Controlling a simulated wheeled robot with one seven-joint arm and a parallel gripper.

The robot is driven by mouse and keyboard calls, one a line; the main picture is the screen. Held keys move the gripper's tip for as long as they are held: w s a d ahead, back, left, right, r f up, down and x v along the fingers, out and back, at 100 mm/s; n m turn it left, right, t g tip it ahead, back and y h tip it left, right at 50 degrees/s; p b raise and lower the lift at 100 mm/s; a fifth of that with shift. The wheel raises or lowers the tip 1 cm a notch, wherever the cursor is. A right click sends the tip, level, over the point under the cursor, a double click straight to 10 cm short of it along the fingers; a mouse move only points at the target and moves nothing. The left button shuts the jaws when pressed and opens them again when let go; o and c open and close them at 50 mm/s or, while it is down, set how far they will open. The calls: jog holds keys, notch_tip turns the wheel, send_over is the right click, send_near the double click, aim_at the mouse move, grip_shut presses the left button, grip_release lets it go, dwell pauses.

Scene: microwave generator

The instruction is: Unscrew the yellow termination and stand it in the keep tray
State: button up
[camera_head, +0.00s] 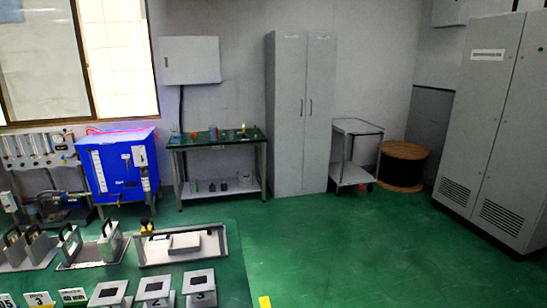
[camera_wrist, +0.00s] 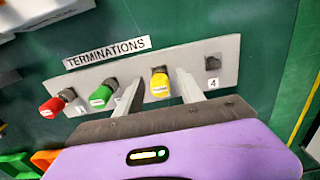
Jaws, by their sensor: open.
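The yellow termination (camera_wrist: 160,86) sits on a grey plate (camera_wrist: 215,62) labelled "TERMINATIONS" in the wrist view. My gripper (camera_wrist: 164,82) is open, with one finger on each side of the yellow cap. I cannot tell whether either finger touches it. A red termination (camera_wrist: 53,107) and a green termination (camera_wrist: 101,97) stand to its left on the same plate. Position 4 (camera_wrist: 213,63), to its right, has no coloured cap. My gripper is not visible in the head view. I cannot identify the keep tray for certain in either view.
In the head view, a green bench top (camera_head: 232,270) at lower left carries a shallow grey tray (camera_head: 185,260), handled metal pieces and numbered blocks (camera_head: 155,288). A blue cabinet (camera_head: 118,170), a side table (camera_head: 215,142) and a cart (camera_head: 356,150) stand behind. Open green floor (camera_head: 350,235) lies right.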

dwell(0.8)
grip_shut()
jog(key=shift+r+p, duration=0.2)
jog(key=shift+p, duration=0.1)
dwell(1.1)
jog(key=shift+r+p, duration=2.5)
jog(key=shift+r, duration=0.35)
